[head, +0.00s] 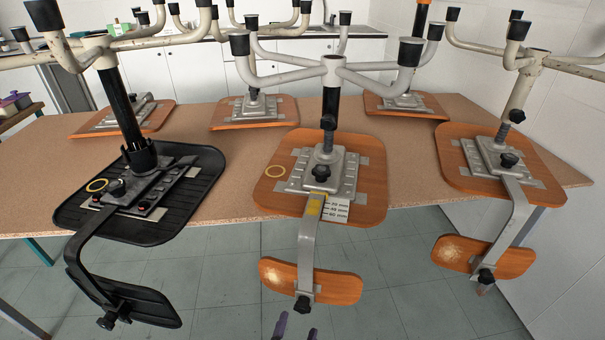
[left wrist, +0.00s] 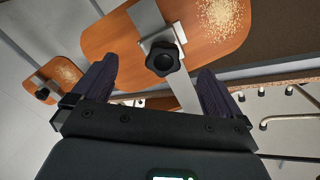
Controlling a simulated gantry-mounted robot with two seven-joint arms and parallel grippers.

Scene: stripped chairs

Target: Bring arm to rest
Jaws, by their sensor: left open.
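My left gripper (head: 296,326) shows only as two dark purple fingertips at the bottom middle of the head view. It is below the wooden backrest (head: 335,287) of the middle upturned chair. In the left wrist view the gripper (left wrist: 157,82) is open, its two ridged fingers wide apart with nothing held. Beyond the fingers are a wooden backrest (left wrist: 120,35), a metal bar and a black knob (left wrist: 163,58). The knob appears between the fingers in the picture; I cannot tell the gap to it. My right gripper is in neither view.
Several stripped chairs stand upside down on a brown table (head: 236,155), their legs pointing up. A black chair seat (head: 190,195) is at the left, a wooden one (head: 262,200) in the middle. Backrests overhang the table's front edge. The tiled floor (head: 220,300) in front looks clear.

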